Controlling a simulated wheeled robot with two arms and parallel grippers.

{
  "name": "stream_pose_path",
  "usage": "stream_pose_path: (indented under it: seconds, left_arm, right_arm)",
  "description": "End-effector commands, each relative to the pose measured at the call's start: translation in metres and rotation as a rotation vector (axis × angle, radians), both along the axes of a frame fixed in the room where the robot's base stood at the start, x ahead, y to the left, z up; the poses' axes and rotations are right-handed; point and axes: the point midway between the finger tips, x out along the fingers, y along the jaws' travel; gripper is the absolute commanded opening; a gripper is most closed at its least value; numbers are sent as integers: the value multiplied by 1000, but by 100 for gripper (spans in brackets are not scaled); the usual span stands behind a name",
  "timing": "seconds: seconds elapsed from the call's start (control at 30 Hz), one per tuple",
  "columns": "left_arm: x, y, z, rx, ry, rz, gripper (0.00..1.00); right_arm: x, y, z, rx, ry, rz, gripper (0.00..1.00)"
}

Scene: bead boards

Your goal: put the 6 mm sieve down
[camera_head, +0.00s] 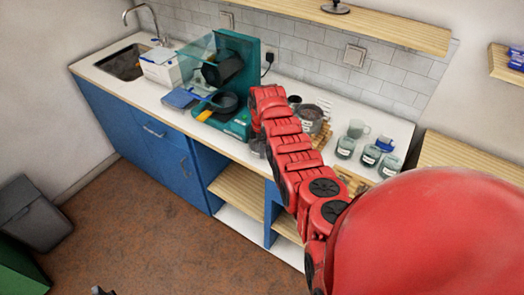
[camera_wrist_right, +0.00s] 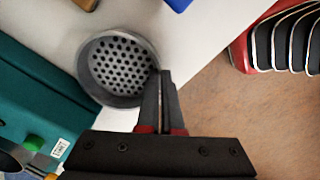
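The sieve (camera_wrist_right: 118,68) is a round grey metal cup with many holes in its base. It fills the upper left of the right wrist view, over the white counter and close beside the teal machine. My right gripper (camera_wrist_right: 165,75) has its fingers almost together on the sieve's right rim. In the head view the sieve (camera_head: 258,147) shows only as a small grey piece below my red right arm, near the counter's front edge. I cannot tell whether its underside touches the counter. The size marking is not readable. A small dark part at the head view's bottom edge may be my left gripper (camera_head: 101,291).
The teal machine (camera_head: 238,62) stands left of my right arm on the white counter (camera_head: 330,92). Several glass jars (camera_head: 345,147) and a dark pot (camera_head: 311,119) stand to the right. A sink (camera_head: 125,63) is at the far left. Open shelves lie below the counter.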

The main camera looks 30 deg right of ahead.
Motion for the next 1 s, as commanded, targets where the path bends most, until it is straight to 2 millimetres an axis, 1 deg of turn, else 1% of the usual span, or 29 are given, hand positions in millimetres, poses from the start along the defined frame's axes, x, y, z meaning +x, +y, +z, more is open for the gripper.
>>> stream_pose_path:
  seconds: [0.03, 0.17, 0.2, 0.43, 0.53, 0.63, 0.77, 0.83, 0.9, 1.0]
  left_arm:
    - [0, 0, -1, 0, 0, 0, 50]
    - [0, 0, -1, 0, 0, 0, 50]
    - [0, 0, -1, 0, 0, 0, 50]
    - [0, 0, 0, 0, 0, 0, 50]
    - [0, 0, 2, 0, 0, 0, 50]
    - [0, 0, -3, 0, 0, 0, 50]
    - [0, 0, -9, 0, 0, 0, 50]
    - [0, 0, -17, 0, 0, 0, 50]
    - [0, 0, -24, 0, 0, 0, 50]
    - [0, 0, -15, 0, 0, 0, 50]
  right_arm:
    - [0, 0, -2, 0, 0, 0, 6]
    - [0, 0, -1, 0, 0, 0, 30]
    - [0, 0, -1, 0, 0, 0, 33]
    - [0, 0, -1, 0, 0, 0, 33]
    - [0, 0, 3, 0, 0, 0, 33]
    - [2, 0, 9, -1, -4, 0, 33]
    - [2, 0, 26, -2, -6, 1, 33]
    - [2, -1, 40, -3, -6, 1, 33]
    - [2, -1, 59, -4, -10, 1, 33]
    - [2, -2, 90, -4, -8, -1, 33]
